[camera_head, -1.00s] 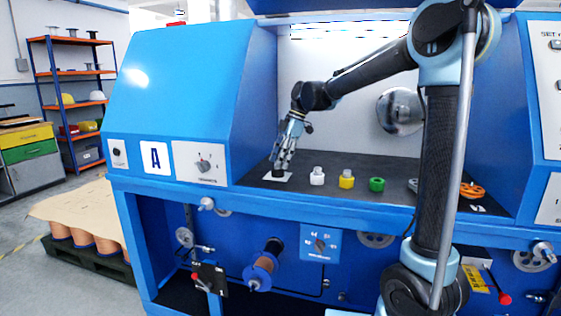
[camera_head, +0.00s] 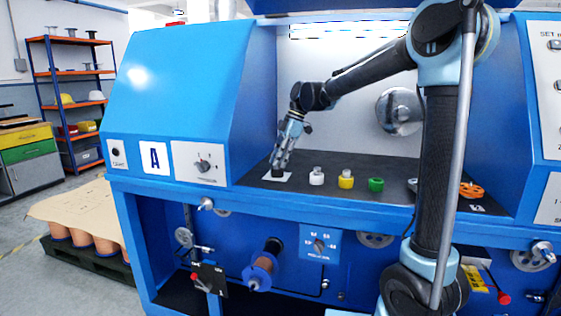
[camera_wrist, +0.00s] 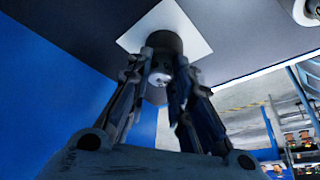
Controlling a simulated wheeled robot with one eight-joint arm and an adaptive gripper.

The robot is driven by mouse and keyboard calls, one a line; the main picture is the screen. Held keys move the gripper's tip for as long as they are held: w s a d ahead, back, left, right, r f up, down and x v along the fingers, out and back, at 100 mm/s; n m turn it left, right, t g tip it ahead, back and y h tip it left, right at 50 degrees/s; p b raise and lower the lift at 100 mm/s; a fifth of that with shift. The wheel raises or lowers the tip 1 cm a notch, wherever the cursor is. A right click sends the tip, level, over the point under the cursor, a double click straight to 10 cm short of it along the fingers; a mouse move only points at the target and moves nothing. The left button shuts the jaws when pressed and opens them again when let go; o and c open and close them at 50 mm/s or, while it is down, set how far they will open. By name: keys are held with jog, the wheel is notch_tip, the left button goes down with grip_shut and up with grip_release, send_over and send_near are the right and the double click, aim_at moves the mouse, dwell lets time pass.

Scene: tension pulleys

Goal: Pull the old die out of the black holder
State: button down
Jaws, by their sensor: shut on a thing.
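The black holder (camera_wrist: 163,41) stands on a white square plate (camera_wrist: 195,32) on the dark shelf. In the head view the holder is a small dark shape under my fingertips, at the left end of the row, and the white plate (camera_head: 287,178) shows around it. The old die (camera_wrist: 161,68) is a small pale, roundish piece at the holder, between my fingers in the wrist view. My gripper (camera_wrist: 164,72) is shut on it; it also shows in the head view (camera_head: 277,167), pointing down. The fingers hide part of the die, so how deep it sits cannot be told.
A white piece (camera_head: 317,177), a yellow piece (camera_head: 346,180) and a green piece (camera_head: 376,184) stand to the right on the dark shelf. An orange part (camera_head: 471,190) lies farther right. A round metal pulley (camera_head: 399,111) is on the back wall. A blue slanted housing (camera_head: 185,85) rises to the left.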

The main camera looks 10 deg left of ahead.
jog(key=shift+r, duration=1.65)
dwell(0.6)
jog(key=shift+r, duration=1.9)
jog(key=shift+s, duration=0.1)
